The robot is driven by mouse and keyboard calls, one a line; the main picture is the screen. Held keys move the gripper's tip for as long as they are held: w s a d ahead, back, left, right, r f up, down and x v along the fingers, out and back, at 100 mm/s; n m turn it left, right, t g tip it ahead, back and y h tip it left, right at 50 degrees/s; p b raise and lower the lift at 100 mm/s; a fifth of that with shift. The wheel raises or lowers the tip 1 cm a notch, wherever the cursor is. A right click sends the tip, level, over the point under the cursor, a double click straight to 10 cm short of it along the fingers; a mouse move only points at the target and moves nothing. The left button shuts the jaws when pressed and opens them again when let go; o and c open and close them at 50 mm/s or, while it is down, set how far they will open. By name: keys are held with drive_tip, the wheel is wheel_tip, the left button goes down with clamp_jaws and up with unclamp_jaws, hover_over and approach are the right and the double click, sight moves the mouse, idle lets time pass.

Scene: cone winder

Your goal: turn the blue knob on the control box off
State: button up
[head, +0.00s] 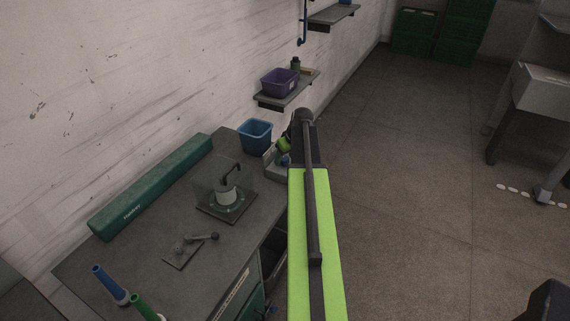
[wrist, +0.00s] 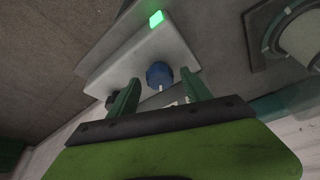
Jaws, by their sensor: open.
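The control box (wrist: 133,52) is a pale grey box with a lit green lamp (wrist: 156,18) at its far end in the wrist view. Its blue knob (wrist: 158,72) is round, with a short pale mark on the side toward me. My gripper (wrist: 161,80) is open, its two green fingers pointing at the box, one on each side of the knob in the picture. I cannot tell whether they touch it. In the head view the control box (head: 270,165) is partly hidden by my arm, with my gripper (head: 284,152) over it.
A blue bin (head: 255,135) stands just behind the box on the workbench (head: 165,215). A clear-covered device (head: 226,195) and a small crank plate (head: 185,250) sit to the left. A long green case (head: 150,187) lies along the wall.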

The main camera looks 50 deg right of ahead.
drive_tip(key=shift+r, duration=0.1)
clamp_jaws()
idle(0.4)
drive_tip(key=n, duration=0.2)
drive_tip(key=n+y, duration=0.1)
drive_tip(key=shift+d+n, duration=0.2)
drive_tip(key=shift+n, duration=0.2)
drive_tip(key=n, duration=0.1)
drive_tip(key=n+y, duration=0.1)
drive_tip(key=n, duration=0.1)
drive_tip(key=shift+d+n+g+y, duration=0.1)
drive_tip(key=shift+n+g+y, duration=0.2)
drive_tip(key=n+y, duration=0.1)
drive_tip(key=n, duration=0.3)
drive_tip(key=shift+w+g, duration=0.15)
drive_tip(key=shift+g, duration=0.25)
drive_tip(key=shift+n+g+y, duration=0.4)
drive_tip(key=shift+n, duration=0.8)
